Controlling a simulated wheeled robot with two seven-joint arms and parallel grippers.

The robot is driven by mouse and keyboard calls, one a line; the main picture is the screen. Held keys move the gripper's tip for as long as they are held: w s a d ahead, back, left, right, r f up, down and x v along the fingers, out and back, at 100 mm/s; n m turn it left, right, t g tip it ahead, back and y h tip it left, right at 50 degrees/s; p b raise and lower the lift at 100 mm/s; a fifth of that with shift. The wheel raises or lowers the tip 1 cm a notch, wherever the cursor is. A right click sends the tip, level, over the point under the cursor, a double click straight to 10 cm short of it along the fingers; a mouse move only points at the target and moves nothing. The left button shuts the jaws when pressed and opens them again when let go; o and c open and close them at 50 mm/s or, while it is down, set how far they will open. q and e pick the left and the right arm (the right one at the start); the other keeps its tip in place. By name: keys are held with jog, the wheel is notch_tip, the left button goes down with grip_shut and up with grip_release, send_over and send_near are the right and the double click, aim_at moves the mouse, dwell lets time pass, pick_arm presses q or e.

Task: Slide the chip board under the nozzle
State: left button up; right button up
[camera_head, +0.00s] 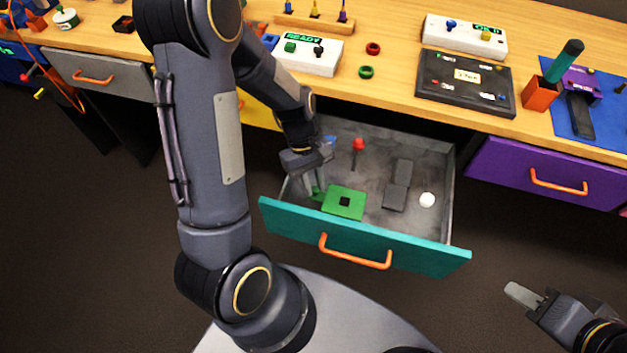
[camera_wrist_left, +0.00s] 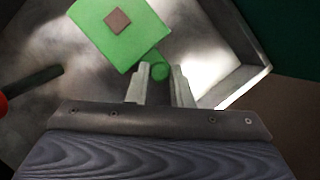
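The green chip board (camera_head: 344,203) with a dark square chip lies in the open drawer near its front panel. My left gripper (camera_head: 315,185) reaches down into the drawer at the board's left. In the wrist view its fingers (camera_wrist_left: 160,80) are close together on both sides of the knob and appear shut on it. A red-topped dark post (camera_head: 358,146) stands behind the board; I cannot tell whether it is the nozzle. My right gripper (camera_head: 540,302) is empty, outside the drawer.
The drawer's teal front (camera_head: 365,236) has an orange handle.

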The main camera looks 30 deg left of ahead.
pick_arm(q)
grip_shut()
jog(key=p, duration=0.2)
send_near(363, 208)
jog(key=x, duration=0.5)
jog(key=shift+s+a+f, duration=0.1)
jog(key=shift+s, duration=0.05)
jog(key=o, duration=0.6)
grip_release()
jog(key=shift+d, duration=0.25)
jog(key=shift+a, duration=0.1)
jog(key=shift+p+v, duration=0.6)
jog(key=shift+v, duration=3.25)
